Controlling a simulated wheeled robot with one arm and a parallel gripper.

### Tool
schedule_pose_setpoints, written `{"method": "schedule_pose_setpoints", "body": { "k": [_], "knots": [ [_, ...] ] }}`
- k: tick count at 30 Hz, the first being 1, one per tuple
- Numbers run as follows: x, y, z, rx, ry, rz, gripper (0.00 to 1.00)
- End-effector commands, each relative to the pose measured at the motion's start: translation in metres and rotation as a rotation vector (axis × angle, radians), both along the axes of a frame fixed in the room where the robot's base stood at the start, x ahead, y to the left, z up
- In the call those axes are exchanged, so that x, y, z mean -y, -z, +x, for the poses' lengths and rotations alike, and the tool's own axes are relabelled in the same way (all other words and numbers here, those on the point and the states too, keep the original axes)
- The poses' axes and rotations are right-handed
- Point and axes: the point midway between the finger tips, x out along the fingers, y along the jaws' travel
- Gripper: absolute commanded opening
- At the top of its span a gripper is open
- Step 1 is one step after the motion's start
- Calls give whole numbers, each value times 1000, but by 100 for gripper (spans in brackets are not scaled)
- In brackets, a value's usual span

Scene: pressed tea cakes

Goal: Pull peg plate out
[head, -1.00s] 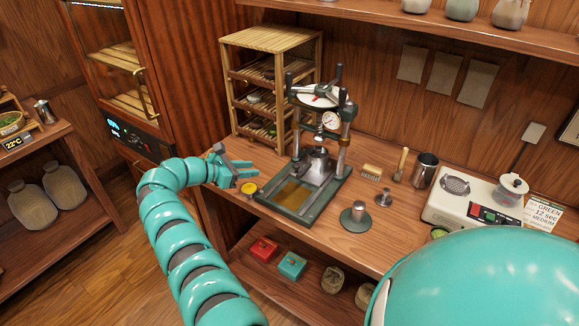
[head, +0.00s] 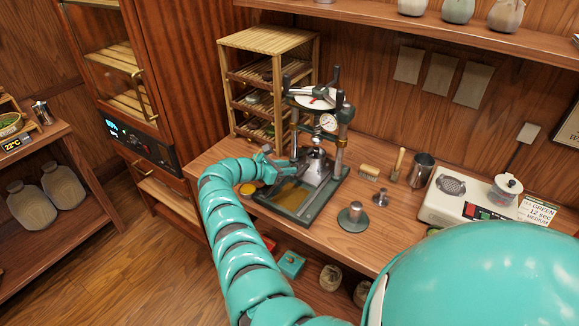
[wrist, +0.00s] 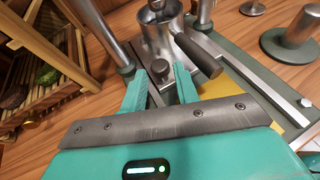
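I cannot make out the plate under the peg clearly. My gripper (head: 282,164) is at the left side of the press. In the wrist view my gripper (wrist: 160,90) is open, its teal fingers either side of the peg's near side, with nothing visibly clamped.
A bamboo rack (head: 262,85) stands behind, left of the press. An amber panel (head: 290,194) lies in the press base. A yellow round tin (head: 247,189) is close to my wrist.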

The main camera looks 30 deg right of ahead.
Motion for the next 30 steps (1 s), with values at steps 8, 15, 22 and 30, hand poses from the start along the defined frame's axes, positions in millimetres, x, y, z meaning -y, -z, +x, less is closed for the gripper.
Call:
{"method": "schedule_pose_setpoints", "body": {
  "k": [8,15,22,30],
  "knots": [
    [16,7,0,-1,0,0,30],
    [17,7,0,0,0,0,30],
    [17,7,0,0,0,0,0],
    [8,4,-2,-2,-4,-1,0]
  ]
}}
